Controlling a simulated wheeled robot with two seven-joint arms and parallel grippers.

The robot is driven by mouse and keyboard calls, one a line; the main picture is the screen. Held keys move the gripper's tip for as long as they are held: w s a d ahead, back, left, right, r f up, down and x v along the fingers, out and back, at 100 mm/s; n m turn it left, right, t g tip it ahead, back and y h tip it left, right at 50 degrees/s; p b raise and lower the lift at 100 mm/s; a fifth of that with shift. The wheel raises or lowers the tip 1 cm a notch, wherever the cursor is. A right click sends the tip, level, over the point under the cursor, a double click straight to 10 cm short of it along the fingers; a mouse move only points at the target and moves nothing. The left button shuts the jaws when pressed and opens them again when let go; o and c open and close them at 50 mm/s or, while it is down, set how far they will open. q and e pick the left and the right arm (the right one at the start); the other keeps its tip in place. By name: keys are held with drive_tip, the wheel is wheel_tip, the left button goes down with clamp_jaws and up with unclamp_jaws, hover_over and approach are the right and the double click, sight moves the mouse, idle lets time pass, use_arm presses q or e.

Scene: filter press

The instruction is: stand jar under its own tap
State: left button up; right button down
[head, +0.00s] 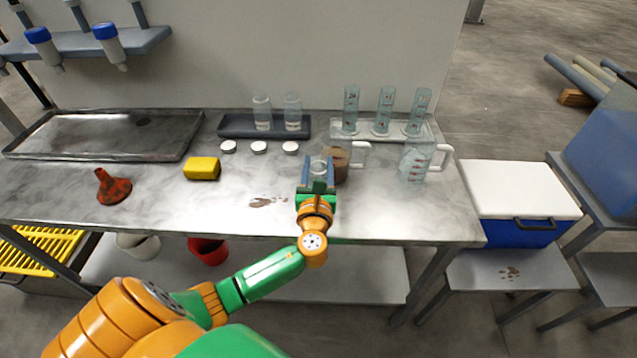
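My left gripper (317,182) is over the middle of the bench, its two fingers apart and pointing away from me. A small clear glass jar (318,166) shows between the fingertips; whether they press on it cannot be made out. Two more clear jars, one at left (262,112) and one at right (292,112), stand upright in a dark grey tray (225,126). Blue-capped vessels, one (42,47) and another (109,45), hang in a shelf at upper left with narrow lower ends. My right gripper is not in view.
A jug of brown liquid (341,166) stands close behind the gripper, a clear jug (412,165) to its right. Several measuring cylinders (383,112) stand behind. White lids (259,148), a yellow sponge (202,168), a red funnel (113,188) and an empty metal tray (100,137) lie left.

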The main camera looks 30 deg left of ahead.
use_arm(q)
clamp_jaws()
